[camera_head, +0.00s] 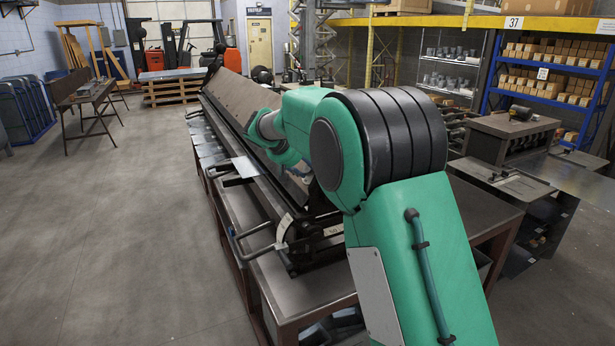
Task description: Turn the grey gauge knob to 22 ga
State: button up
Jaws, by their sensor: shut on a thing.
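The long sheet-metal bending machine (240,128) lies on a metal bench and runs away from me toward the back. A pale curved plate (284,228) shows at its near end, beside a bent handle bar (250,236). I cannot make out the grey gauge knob; my green arm covers part of the machine's near end and the area right of it. My arm reaches over the machine from the right, its far links bending down behind the machine's upper beam. My gripper is hidden, so its jaws and what they hold do not show.
A second table (490,180) with a dark rack stands at right. Blue shelving (590,45) with boxes stands behind.

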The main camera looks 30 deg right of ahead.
jog(key=shift+w+a+f+m+h+b, duration=0.1)
jog(key=shift+a+f+m+h+b, duration=0.1)
jog(key=shift+m+b, duration=0.3)
jog(key=shift+w+a+f+m+h+b, duration=0.1)
jog(key=shift+m+h+b, duration=0.1)
jog(key=shift+m+b, duration=0.25)
jog(key=shift+d+r+m, duration=0.1)
jog(key=shift+r+m, duration=0.05)
jog(key=shift+m, duration=0.1)
jog(key=o, duration=1)
jog(key=shift+o, duration=0.6)
jog(key=shift+w, duration=0.1)
jog(key=shift+d, duration=0.1)
jog(key=shift+s+a+r, duration=0.2)
jog(key=shift+s, duration=0.05)
jog(key=v, duration=1.1)
jog(key=shift+a, duration=0.2)
